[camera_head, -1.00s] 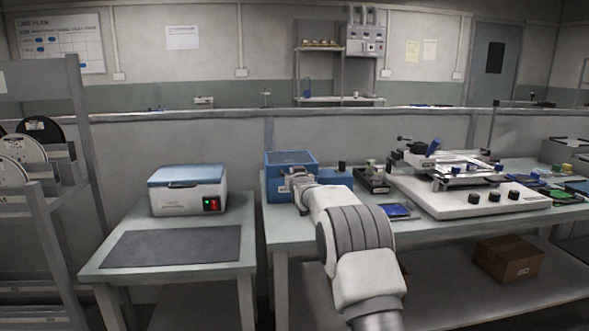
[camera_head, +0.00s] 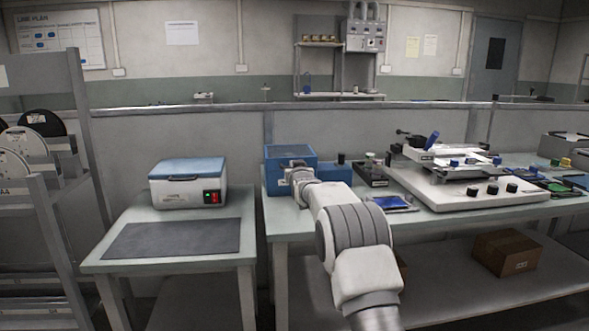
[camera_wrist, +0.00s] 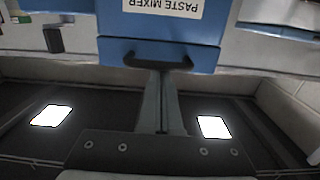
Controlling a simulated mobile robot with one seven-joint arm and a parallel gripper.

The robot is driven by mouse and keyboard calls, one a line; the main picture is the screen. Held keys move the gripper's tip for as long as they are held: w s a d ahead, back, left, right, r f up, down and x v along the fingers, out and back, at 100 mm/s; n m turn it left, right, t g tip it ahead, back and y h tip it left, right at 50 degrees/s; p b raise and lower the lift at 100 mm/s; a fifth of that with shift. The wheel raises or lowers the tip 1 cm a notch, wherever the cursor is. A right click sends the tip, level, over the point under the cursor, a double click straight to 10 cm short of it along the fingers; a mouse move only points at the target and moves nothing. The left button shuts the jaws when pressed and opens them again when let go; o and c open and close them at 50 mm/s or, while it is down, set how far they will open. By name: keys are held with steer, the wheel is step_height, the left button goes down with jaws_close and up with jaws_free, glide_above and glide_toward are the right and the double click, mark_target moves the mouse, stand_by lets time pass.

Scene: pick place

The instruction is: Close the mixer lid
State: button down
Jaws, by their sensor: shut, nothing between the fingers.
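The paste mixer (camera_head: 277,181) is a blue box near the left end of the right-hand table. In the wrist view its labelled front (camera_wrist: 197,27) appears upside down. The lid (camera_wrist: 112,54) shows there as a blue band with a dark handle (camera_wrist: 130,59), meeting the body along a thin straight seam with no wide gap visible. My gripper (camera_wrist: 160,72) is shut and empty, its fingertips at the handle's middle; I cannot tell whether they touch it. In the head view my wrist hides part of the mixer front and the fingers.
A white box with a blue top (camera_head: 188,191) and a dark mat (camera_head: 170,238) are on the left table. A small tool tray (camera_head: 371,177), a blue board (camera_head: 396,203) and a white printing machine (camera_head: 450,195) stand right of the mixer. A low partition runs behind.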

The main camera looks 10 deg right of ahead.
steer(key=s+f+p, duration=0.2)
steer(key=s+f, duration=0.1)
steer(key=s, duration=0.4)
steer(key=s+r+g, duration=0.3)
steer(key=s+r, duration=0.1)
steer(key=s, duration=0.9)
steer(key=s+r+g, duration=0.3)
steer(key=s+r, duration=0.1)
steer(key=s, duration=0.8)
steer(key=s+f+g, duration=0.3)
steer(key=s+f, duration=0.1)
steer(key=s, duration=1.2)
steer(key=s+f+g, duration=0.3)
steer(key=s+f, duration=0.1)
steer(key=s, duration=1.2)
step_height(320, 180, up, 24)
steer(key=p, duration=2.3)
steer(key=shift+w+d, duration=0.2)
steer(key=shift+w, duration=0.05)
steer(key=shift+r+p, duration=0.1)
steer(key=shift+p, duration=0.2)
